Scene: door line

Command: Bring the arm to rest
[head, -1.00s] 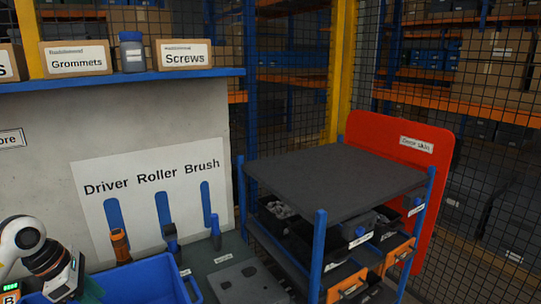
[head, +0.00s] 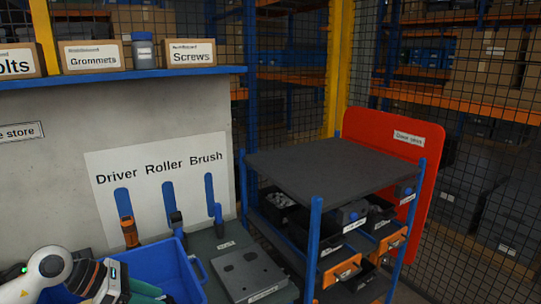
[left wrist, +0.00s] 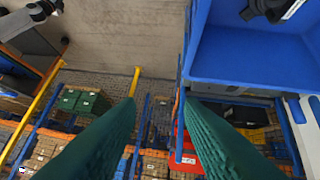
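My left arm comes in at the bottom left of the head view. My left gripper (head: 150,292) is low there, against the near side of the blue bin in the picture, with a teal finger showing. In the left wrist view the two teal fingers of my left gripper (left wrist: 160,102) stand wide apart with nothing between them. The blue bin (head: 190,285) is on the bench side; a blue bin wall (left wrist: 232,60) also shows at the upper right of the wrist view. Whether the fingers touch the bin cannot be told. My right gripper is not seen.
An orange-handled driver (head: 129,232), a roller (head: 176,222) and a brush (head: 218,213) stand before the labelled panel (head: 160,165). A grey plate (head: 250,275) lies right of the bin. A blue-posted cart (head: 335,160) stands at right, before a red panel (head: 400,150).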

